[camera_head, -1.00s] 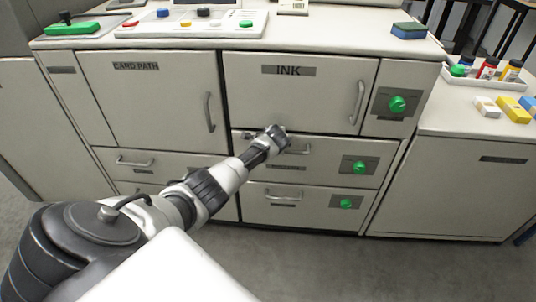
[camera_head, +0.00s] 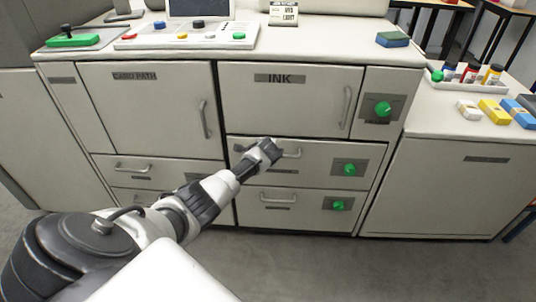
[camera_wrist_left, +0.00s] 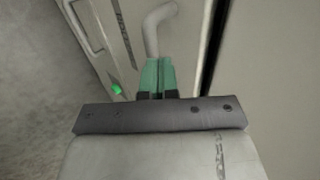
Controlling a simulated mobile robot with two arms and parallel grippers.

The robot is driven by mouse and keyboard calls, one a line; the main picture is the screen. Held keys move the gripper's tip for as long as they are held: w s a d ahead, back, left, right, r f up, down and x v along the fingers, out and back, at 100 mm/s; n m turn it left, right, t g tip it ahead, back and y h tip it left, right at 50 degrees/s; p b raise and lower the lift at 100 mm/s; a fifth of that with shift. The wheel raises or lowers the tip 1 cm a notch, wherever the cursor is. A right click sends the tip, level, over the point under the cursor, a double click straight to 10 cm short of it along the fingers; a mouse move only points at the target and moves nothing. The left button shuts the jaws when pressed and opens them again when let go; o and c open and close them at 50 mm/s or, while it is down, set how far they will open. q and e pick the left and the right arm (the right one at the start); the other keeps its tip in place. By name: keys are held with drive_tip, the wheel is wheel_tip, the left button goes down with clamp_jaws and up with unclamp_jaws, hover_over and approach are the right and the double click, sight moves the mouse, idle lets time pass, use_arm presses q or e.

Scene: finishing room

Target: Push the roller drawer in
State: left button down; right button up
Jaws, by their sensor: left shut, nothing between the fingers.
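A white drawer (camera_head: 310,172) sits below the INK door, with a bar handle (camera_head: 291,154) and a green knob (camera_head: 350,169). Its label is too small to read, so I cannot tell whether it is the roller drawer. A dark gap runs along its top edge; I cannot tell how far it stands out. My left gripper (camera_head: 270,149) is shut and empty at the drawer front, by the handle's left end. In the left wrist view its green fingertips (camera_wrist_left: 157,76) overlap the lower end of the pale handle (camera_wrist_left: 153,30); contact is unclear. My right gripper is out of view.
The INK door (camera_head: 290,104) is above and another handled drawer (camera_head: 279,209) below. The CARD PATH door (camera_head: 145,110) is at left. A control panel (camera_head: 185,38) and a blue-green block (camera_head: 392,40) lie on top. The floor in front at right is clear.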

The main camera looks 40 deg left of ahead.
use_arm(q)
drive_tip(key=p+v, duration=0.2)
drive_tip(key=v, duration=0.7)
drive_tip(key=shift+p, duration=0.35)
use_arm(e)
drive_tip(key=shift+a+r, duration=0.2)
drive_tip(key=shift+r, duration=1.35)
use_arm(q)
drive_tip(key=s+d+f+n+g+h, duration=0.15)
drive_tip(key=s+d+f, duration=0.25)
drive_tip(key=s+f, duration=0.75)
drive_tip(key=s+d+f+n+g+h, duration=0.15)
drive_tip(key=s+d+f, duration=0.25)
drive_tip(key=s+f, duration=0.8)
drive_tip(key=s+d+f+n+g, duration=0.1)
drive_tip(key=s+d+f+n, duration=0.1)
drive_tip(key=s+f, duration=0.3)
drive_tip(key=s+d+f+n+g+h, duration=0.1)
drive_tip(key=s+d+f, duration=0.4)
drive_tip(key=s, duration=0.9)
drive_tip(key=s+d+f+n+g+h, duration=0.1)
drive_tip(key=s+d+f, duration=0.3)
drive_tip(key=s, duration=0.5)
drive_tip(key=shift+s+d+f+n+g+p, duration=0.25)
drive_tip(key=shift+f+n+g+p, duration=0.15)
drive_tip(key=shift+f+n, duration=0.4)
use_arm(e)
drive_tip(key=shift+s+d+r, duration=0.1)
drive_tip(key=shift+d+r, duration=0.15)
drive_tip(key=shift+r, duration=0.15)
